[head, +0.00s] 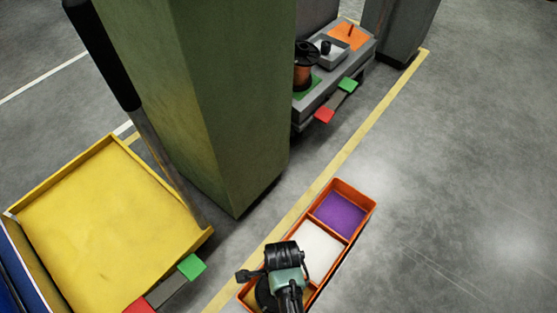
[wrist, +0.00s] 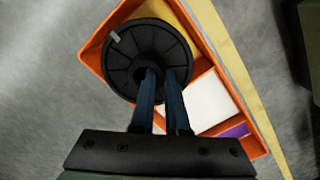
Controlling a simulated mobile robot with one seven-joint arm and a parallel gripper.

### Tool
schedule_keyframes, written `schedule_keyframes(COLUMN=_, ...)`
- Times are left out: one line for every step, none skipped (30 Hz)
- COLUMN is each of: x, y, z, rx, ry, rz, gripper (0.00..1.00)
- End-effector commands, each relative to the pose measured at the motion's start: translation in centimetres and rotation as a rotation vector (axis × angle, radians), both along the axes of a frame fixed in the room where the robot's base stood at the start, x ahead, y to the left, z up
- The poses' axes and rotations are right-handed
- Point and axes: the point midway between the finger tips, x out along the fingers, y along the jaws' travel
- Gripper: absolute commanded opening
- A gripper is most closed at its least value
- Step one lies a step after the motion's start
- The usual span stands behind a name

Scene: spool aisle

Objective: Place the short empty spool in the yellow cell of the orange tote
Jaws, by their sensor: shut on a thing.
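The orange tote (head: 352,189) lies on the floor at the lower middle of the head view, with purple (head: 338,213), white (head: 317,248) and yellow (head: 250,297) cells in a row. The yellow cell is at the near end, mostly hidden by my arm and the spool. My gripper (wrist: 163,80) is shut on a black spool (wrist: 125,62), whose round flange faces the wrist camera. The spool looks empty and overlaps the yellow cell (wrist: 180,22) in the wrist view. I cannot tell whether it touches the cell floor.
A green pillar (head: 200,100) stands behind the tote. A yellow-decked cart (head: 100,220) is at left with a dark-gripped handle. A grey cart (head: 330,95) at the back holds a copper-wound spool (head: 304,72) and a small tray (head: 328,52). Right of the tote the floor is clear.

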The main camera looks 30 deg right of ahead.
Motion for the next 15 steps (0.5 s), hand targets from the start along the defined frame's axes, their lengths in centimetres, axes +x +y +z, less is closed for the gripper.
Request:
schedule_keyframes(x=0.16, y=-0.07, z=-0.53, rx=-0.001, ry=-0.003, rz=0.000, gripper=0.00)
schedule_keyframes(x=0.15, y=-0.07, z=-0.56, rx=-0.002, ry=-0.004, rz=0.000, gripper=0.00)
schedule_keyframes(x=0.17, y=-0.07, z=-0.50, rx=-0.002, ry=-0.004, rz=0.000, gripper=0.00)
schedule_keyframes(x=0.16, y=-0.07, z=-0.43, rx=-0.002, ry=-0.004, rz=0.000, gripper=0.00)
schedule_keyframes(x=0.16, y=-0.07, z=-0.37, rx=-0.002, ry=-0.004, rz=0.000, gripper=0.00)
schedule_keyframes(x=0.16, y=-0.08, z=-0.35, rx=-0.002, ry=-0.004, rz=0.000, gripper=0.00)
schedule_keyframes(x=0.16, y=-0.08, z=-0.34, rx=-0.002, ry=-0.004, rz=0.000, gripper=0.00)
schedule_keyframes(x=0.16, y=-0.08, z=-0.34, rx=-0.002, ry=-0.004, rz=0.000, gripper=0.00)
schedule_keyframes(x=0.15, y=-0.07, z=-0.36, rx=-0.002, ry=-0.004, rz=0.000, gripper=0.00)
schedule_keyframes(x=0.15, y=-0.07, z=-0.41, rx=-0.002, ry=-0.004, rz=0.000, gripper=0.00)
schedule_keyframes(x=0.16, y=-0.07, z=-0.49, rx=-0.002, ry=-0.004, rz=0.000, gripper=0.00)
schedule_keyframes(x=0.16, y=-0.06, z=-0.61, rx=-0.002, ry=-0.004, rz=0.000, gripper=0.00)
schedule_keyframes(x=0.02, y=-0.02, z=-0.72, rx=0.000, ry=-0.001, rz=0.000, gripper=0.16)
schedule_keyframes(x=0.02, y=-0.02, z=-0.69, rx=0.000, ry=-0.001, rz=0.000, gripper=0.22)
schedule_keyframes(x=0.02, y=-0.02, z=-0.69, rx=0.000, ry=-0.001, rz=0.000, gripper=0.29)
